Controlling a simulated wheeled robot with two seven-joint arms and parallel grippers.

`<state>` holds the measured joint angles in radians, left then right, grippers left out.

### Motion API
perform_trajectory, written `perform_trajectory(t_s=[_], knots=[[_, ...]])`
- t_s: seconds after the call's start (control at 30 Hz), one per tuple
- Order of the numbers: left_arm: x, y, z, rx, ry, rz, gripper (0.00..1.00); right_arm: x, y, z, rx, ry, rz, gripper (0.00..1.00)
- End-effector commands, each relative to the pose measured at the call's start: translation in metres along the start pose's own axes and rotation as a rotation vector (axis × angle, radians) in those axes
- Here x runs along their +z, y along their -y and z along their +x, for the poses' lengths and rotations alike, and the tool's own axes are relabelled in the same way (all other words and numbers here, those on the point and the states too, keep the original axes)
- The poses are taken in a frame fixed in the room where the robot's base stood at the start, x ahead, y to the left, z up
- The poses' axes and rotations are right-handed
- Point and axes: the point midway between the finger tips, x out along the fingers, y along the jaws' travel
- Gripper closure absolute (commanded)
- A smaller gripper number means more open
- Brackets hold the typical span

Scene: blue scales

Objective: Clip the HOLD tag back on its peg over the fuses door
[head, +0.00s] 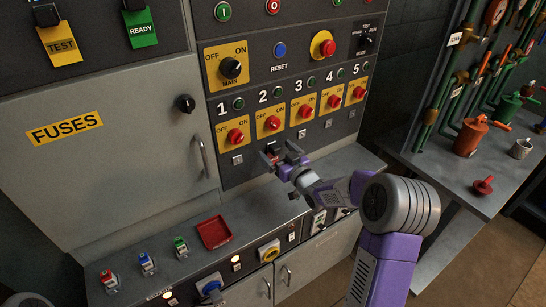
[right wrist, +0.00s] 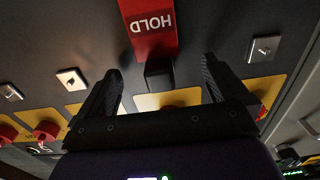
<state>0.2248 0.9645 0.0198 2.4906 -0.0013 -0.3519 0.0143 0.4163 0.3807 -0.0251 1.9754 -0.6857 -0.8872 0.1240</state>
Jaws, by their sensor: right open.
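The red HOLD tag (right wrist: 150,28) hangs against the dark panel below the numbered switches; its lettering is upside down in the right wrist view. Its black clip (right wrist: 159,75) lies between the two fingers of my right gripper (right wrist: 162,72), which is open with a gap on both sides. In the head view my right gripper (head: 281,154) is at the panel below switch 2 and hides most of the tag. The grey fuses door (head: 110,165) is shut, with a yellow FUSES label (head: 64,127). No bare peg shows clearly above it. My left gripper is out of view.
Above the door hang a yellow TEST tag (head: 60,45) and a green READY tag (head: 140,29). A black knob (head: 185,103) and a handle (head: 201,156) stick out from the door. A red tray (head: 214,232) lies on the ledge below. Red switches (head: 235,136) sit close above my gripper.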

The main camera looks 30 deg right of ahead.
Motion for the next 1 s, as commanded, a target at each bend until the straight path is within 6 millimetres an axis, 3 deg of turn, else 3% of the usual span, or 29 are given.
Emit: perform_trajectory(t_s=[1.0], knots=[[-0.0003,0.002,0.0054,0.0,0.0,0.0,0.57,-0.0002,0.0,-0.0003,0.0,0.0,0.0,0.0]])
